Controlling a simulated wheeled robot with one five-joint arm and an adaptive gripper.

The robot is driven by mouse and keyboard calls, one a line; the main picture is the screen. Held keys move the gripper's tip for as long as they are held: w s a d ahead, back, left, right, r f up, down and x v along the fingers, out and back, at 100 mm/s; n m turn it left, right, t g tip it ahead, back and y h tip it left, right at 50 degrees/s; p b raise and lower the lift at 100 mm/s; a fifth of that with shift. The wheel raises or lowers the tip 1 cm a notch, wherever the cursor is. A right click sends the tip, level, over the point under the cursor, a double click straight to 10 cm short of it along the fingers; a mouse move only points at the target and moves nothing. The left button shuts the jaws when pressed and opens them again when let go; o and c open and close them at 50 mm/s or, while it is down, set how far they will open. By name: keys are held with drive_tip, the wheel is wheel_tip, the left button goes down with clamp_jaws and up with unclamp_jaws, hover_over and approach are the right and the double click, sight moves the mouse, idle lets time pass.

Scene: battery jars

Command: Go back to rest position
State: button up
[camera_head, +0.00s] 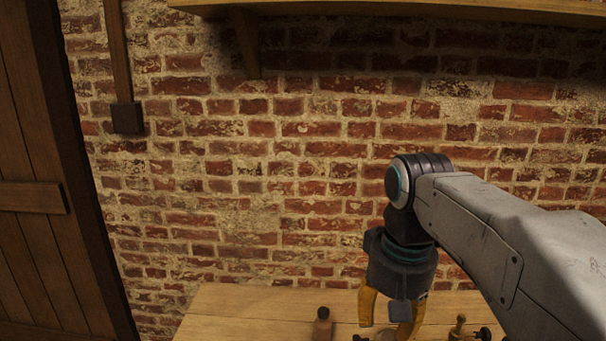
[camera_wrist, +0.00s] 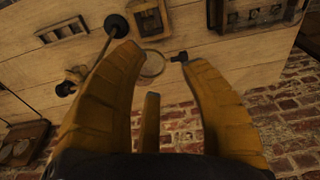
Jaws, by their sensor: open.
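My gripper (camera_head: 392,312) hangs from my grey arm at the right of the head view, with its yellow fingers pointing down over the wooden table (camera_head: 250,305). In the wrist view my gripper's yellow fingers (camera_wrist: 155,70) are spread apart, with nothing held between them. Below and beyond them lies the wooden table top (camera_wrist: 105,85), with a round ring-like item (camera_wrist: 152,64) seen between the fingertips. I cannot tell the exact height of the fingers above the table.
A dark bottle-like item (camera_head: 322,325) and a small brass item (camera_head: 459,327) stand on the table. A wooden shelf (camera_head: 400,8) runs along the brick wall (camera_head: 270,180) above. A wooden door (camera_head: 35,200) is at left. Framed wooden pieces (camera_wrist: 262,15) lie on the table.

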drive_tip(key=s+d+f+t, duration=0.2)
drive_tip(key=s+d+f, duration=0.2)
drive_tip(key=s+f, duration=0.6)
drive_tip(key=shift+s+d+t, duration=0.15)
drive_tip(key=shift+s+t, duration=0.25)
drive_tip(key=shift+s, duration=1.5)
